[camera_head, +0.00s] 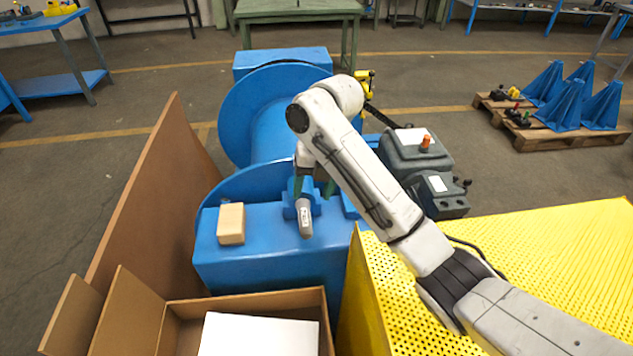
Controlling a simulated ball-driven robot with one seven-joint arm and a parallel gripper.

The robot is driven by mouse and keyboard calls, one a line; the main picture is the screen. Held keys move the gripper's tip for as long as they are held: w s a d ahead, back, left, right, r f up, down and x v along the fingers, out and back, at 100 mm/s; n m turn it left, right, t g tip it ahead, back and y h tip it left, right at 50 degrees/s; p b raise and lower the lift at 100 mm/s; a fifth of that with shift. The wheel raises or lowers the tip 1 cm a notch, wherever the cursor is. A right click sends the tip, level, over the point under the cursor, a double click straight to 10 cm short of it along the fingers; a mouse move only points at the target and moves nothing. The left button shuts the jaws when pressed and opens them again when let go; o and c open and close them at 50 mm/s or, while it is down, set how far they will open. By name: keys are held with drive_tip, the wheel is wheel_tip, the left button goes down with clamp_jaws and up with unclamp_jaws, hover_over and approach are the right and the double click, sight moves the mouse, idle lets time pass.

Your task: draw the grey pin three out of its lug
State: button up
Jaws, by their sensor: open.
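A grey pin (305,228) with a small white label sits at a blue lug (290,205) on top of the blue machine housing. Its near end sticks out towards me. The label's text is too small to read. My gripper (314,188) is over the lug, just behind the pin's visible end, with its dark green fingers apart. My arm partly hides the lug and the far part of the pin. I cannot tell whether the fingers touch the pin.
A tan block (231,224) lies on the blue housing (255,265), left of the lug. An open cardboard box (178,312) with a white sheet inside stands in front. A brown panel (150,200) rises at left, and a yellow perforated guard (530,260) at right. A grey motor (415,160) stands behind.

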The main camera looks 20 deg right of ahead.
sight(306, 215)
drive_tip(key=f, duration=0.2)
drive_tip(key=a+f, duration=0.1)
drive_tip(key=f, duration=0.2)
drive_tip(key=f+p, duration=0.1)
drive_tip(key=f, duration=0.2)
drive_tip(key=shift+w+a+f, duration=0.1)
drive_tip(key=shift+w+a, duration=0.15)
drive_tip(key=shift+a, duration=0.1)
clamp_jaws()
